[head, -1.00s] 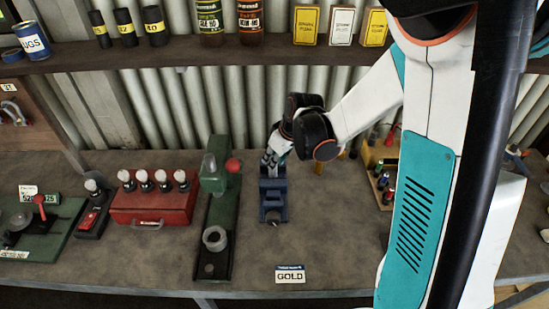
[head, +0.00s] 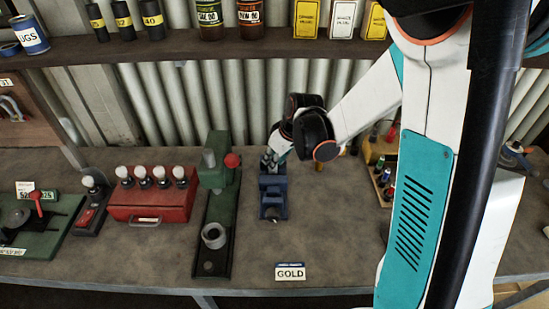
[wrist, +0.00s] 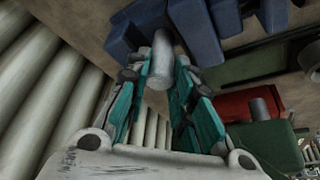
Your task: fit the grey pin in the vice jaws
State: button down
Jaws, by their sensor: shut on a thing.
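My gripper (wrist: 164,70) is shut on the grey pin (wrist: 161,55), with a teal finger on either side of it in the wrist view. The pin's far end is at the blue vice (wrist: 196,36), by the gap between its blue blocks. I cannot tell whether the pin touches the jaws or is inside them. In the head view my gripper (head: 271,160) is at the back end of the blue vice (head: 273,198), pointing down at it. The pin cannot be made out there.
A green press (head: 216,180) with a red knob stands close left of the vice. Left of it is a red box (head: 150,205) with several white-topped knobs. A GOLD card (head: 290,272) stands in front. The bench (head: 335,230) right of the vice is clear.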

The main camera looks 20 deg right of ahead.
jog(key=shift+f, duration=0.25)
dwell(0.4)
jog(key=c, duration=0.9)
grip_release()
jog(key=shift+r, duration=0.15)
jog(key=shift+r+p, duration=2.1)
jog(key=shift+r, duration=1.25)
